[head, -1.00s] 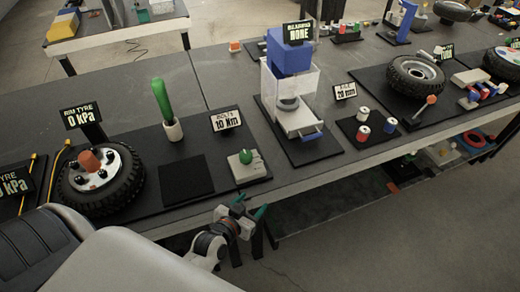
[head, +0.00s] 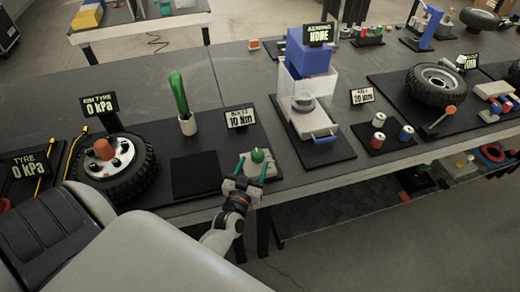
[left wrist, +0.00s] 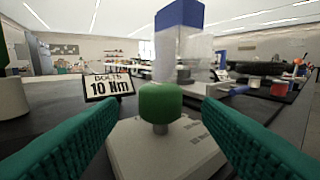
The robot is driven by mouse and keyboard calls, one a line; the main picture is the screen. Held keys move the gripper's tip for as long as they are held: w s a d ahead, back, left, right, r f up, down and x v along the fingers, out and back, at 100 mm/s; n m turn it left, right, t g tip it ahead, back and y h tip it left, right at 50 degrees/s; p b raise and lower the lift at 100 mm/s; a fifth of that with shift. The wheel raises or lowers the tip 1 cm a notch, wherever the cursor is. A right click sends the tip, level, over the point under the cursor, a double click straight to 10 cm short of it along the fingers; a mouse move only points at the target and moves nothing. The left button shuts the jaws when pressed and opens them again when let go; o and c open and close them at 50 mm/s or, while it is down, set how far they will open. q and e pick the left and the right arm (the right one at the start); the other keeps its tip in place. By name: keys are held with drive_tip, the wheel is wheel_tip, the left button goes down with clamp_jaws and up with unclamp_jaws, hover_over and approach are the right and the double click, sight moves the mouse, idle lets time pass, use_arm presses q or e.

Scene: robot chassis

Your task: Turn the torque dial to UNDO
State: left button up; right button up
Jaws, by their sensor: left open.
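The torque dial is a green knob (head: 257,155) on a pale square base (head: 268,170) near the table's front edge. In the left wrist view the green knob (left wrist: 160,103) stands on a short metal stem in the middle of the picture, above the base (left wrist: 165,150). A sign (head: 240,118) behind it reads "BOLTS 10 Nm". My left gripper (head: 253,167) is open. Its teal fingers lie on both sides of the knob in the left wrist view, apart from it. Markings on the base are too small to read. My right gripper is out of view.
A wheel (head: 118,165) with an orange cap and a green-handled tool in a white cup (head: 188,124) stand to the left. A blue and clear press (head: 315,85) stands behind, to the right. An empty black mat (head: 195,174) lies left of the dial.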

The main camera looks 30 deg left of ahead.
sight(260, 151)
use_arm(q)
drive_tip(key=x, duration=0.6)
drive_tip(key=shift+w+a+f, duration=0.1)
drive_tip(key=shift+w, duration=0.35)
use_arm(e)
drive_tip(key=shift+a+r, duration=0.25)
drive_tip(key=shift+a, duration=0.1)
